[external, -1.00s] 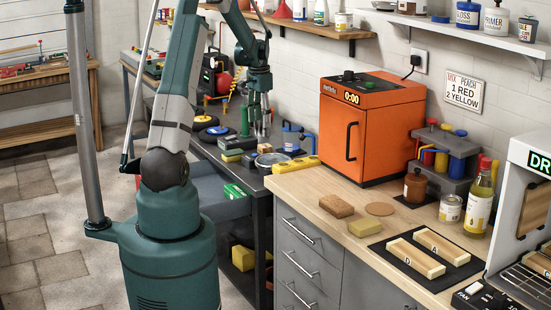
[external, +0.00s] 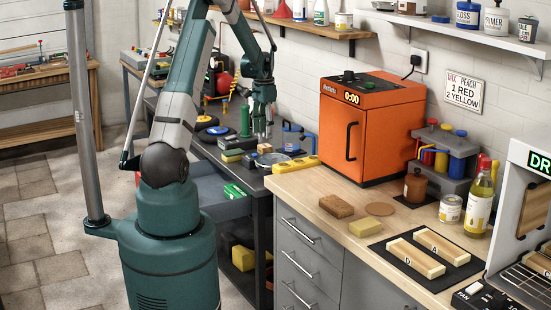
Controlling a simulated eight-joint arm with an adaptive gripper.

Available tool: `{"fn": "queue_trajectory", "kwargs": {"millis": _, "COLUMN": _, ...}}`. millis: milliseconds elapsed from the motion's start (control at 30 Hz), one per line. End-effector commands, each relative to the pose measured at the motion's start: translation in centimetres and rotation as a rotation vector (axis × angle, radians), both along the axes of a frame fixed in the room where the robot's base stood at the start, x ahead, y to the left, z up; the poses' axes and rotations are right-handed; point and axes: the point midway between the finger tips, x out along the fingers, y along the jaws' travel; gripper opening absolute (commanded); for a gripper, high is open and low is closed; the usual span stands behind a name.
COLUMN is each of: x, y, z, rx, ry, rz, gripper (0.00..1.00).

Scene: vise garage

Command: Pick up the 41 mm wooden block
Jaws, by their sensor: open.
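Two small tan wooden-looking blocks lie on the dark bench at the back: one block (external: 265,148) just below my gripper and another block (external: 249,160) a little left and nearer. I cannot tell from size which is the 41 mm one. My gripper (external: 262,136) points down over the bench, open, with its fingers just above and around the first block's place. Whether the fingers touch it is too small to tell. Nothing is seen held.
The orange oven (external: 372,125) stands on the wooden counter (external: 300,184) further right.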

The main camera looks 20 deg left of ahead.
Motion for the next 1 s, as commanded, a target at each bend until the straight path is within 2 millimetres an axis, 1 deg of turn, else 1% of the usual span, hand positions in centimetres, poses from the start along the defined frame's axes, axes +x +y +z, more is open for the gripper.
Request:
{"fn": "queue_trajectory", "kwargs": {"millis": 300, "x": 0.0, "y": 0.0, "z": -2.3, "rx": 0.000, "ry": 0.000, "rz": 0.000, "gripper": 0.48}}
{"fn": "queue_trajectory", "kwargs": {"millis": 767, "x": 0.0, "y": 0.1, "z": -2.8, "rx": 0.000, "ry": 0.000, "rz": 0.000, "gripper": 0.48}}
{"fn": "queue_trajectory", "kwargs": {"millis": 867, "x": -0.1, "y": 0.1, "z": -3.5, "rx": 0.000, "ry": 0.000, "rz": 0.001, "gripper": 0.48}}
{"fn": "queue_trajectory", "kwargs": {"millis": 1000, "x": -0.1, "y": 0.3, "z": -5.0, "rx": 0.000, "ry": 0.000, "rz": 0.001, "gripper": 0.48}}
